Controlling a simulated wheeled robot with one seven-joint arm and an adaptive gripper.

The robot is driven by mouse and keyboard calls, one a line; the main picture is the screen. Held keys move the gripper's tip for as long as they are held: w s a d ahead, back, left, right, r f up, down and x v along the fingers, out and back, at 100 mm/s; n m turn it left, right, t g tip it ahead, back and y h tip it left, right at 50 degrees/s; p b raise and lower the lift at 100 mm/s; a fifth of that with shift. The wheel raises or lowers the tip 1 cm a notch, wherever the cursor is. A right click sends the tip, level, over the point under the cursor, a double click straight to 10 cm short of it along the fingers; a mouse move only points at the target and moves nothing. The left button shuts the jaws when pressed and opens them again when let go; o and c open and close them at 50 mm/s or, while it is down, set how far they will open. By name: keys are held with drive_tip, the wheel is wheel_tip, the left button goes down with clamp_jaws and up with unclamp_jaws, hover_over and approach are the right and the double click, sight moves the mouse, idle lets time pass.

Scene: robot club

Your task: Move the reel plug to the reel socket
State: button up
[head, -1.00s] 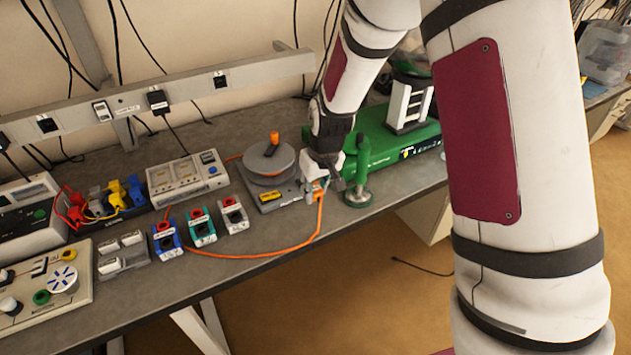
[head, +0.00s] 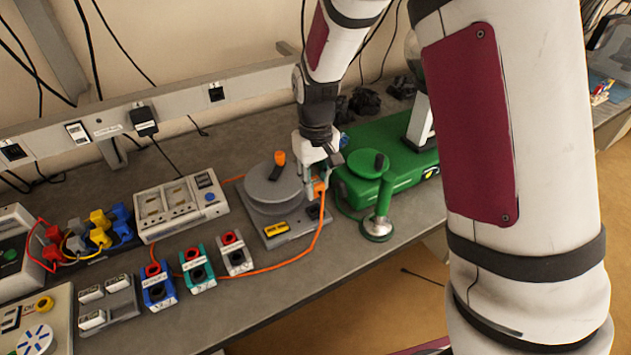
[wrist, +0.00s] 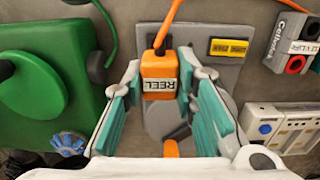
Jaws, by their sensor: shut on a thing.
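The reel plug (wrist: 158,72) is an orange block with a white REEL label and an orange cord. In the wrist view it sits between the teal pads of my gripper (wrist: 160,76), which is shut on it. In the head view the plug (head: 319,187) and my gripper (head: 317,176) are at the right edge of the grey cable reel (head: 273,190). I cannot tell whether the plug touches the reel's base. No socket can be read as the reel socket; blue, teal and grey socket blocks (head: 235,254) stand in a row to the left.
A green machine (head: 385,180) with a round-footed clamp stands close right of my gripper. A white instrument box (head: 180,207) is behind the socket blocks. The orange cord (head: 312,245) loops along the bench front. Bare bench (head: 255,310) lies in front of the blocks.

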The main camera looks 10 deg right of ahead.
drive_tip(key=shift+w+f+b, duration=0.15)
drive_tip(key=shift+f+b, duration=0.55)
drive_tip(key=shift+f, duration=1.05)
drive_tip(key=shift+f+b, duration=0.3)
drive_tip(key=shift+f, duration=0.55)
drive_tip(key=shift+f, duration=0.85)
idle(1.3)
drive_tip(key=o, duration=1.2)
drive_tip(key=shift+c, duration=0.2)
wheel_tip(320, 180, up, 12)
drive_tip(key=shift+r, duration=0.1)
drive_tip(key=s+d+r+m+t, duration=0.15)
drive_tip(key=s+d+r, duration=0.25)
drive_tip(key=s+r, duration=0.65)
drive_tip(key=s+d+r+m+t, duration=0.1)
drive_tip(key=s+r+t, duration=0.1)
drive_tip(key=s, duration=0.4)
drive_tip(key=s+d+r+t, duration=0.1)
drive_tip(key=s+r+t, duration=0.1)
drive_tip(key=s+r, duration=0.2)
drive_tip(key=shift+s+d+m, duration=0.3)
drive_tip(key=shift+s+m, duration=0.05)
drive_tip(key=shift+s, duration=0.5)
